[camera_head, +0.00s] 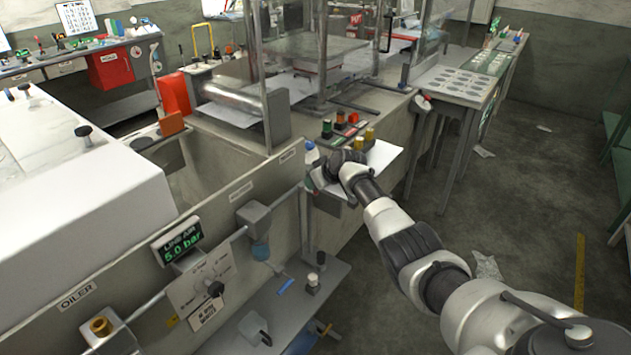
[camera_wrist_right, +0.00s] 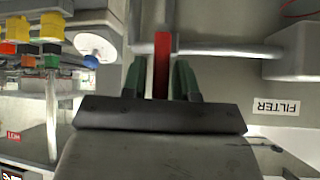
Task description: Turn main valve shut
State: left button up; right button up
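A red bar-shaped handle (camera_wrist_right: 162,62), apparently the main valve's lever, stands upright between the green fingers of my right gripper (camera_wrist_right: 160,82) in the right wrist view. It crosses in front of a horizontal grey pipe. Narrow gaps seem to show beside the bar, so the fingers look open around it rather than clamped. In the head view my right gripper (camera_head: 317,178) is at the corner of the machine, beside the pipework, and my own wrist hides most of the handle. My left gripper is not in view.
A "LINE AIR" display (camera_head: 181,241) reads 5.0 bar, above a grey panel with a black knob (camera_head: 215,289). A FILTER label (camera_wrist_right: 276,106) is right of the handle. Coloured buttons (camera_head: 345,130) sit on the ledge above my gripper. The floor at the right is mostly clear.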

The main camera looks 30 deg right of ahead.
jog(key=shift+o, duration=0.9)
jog(key=shift+r, duration=0.1)
jog(key=v, duration=1)
jog(key=shift+s+r, duration=0.15)
jog(key=shift+s, duration=0.1)
jog(key=shift+d, duration=0.15)
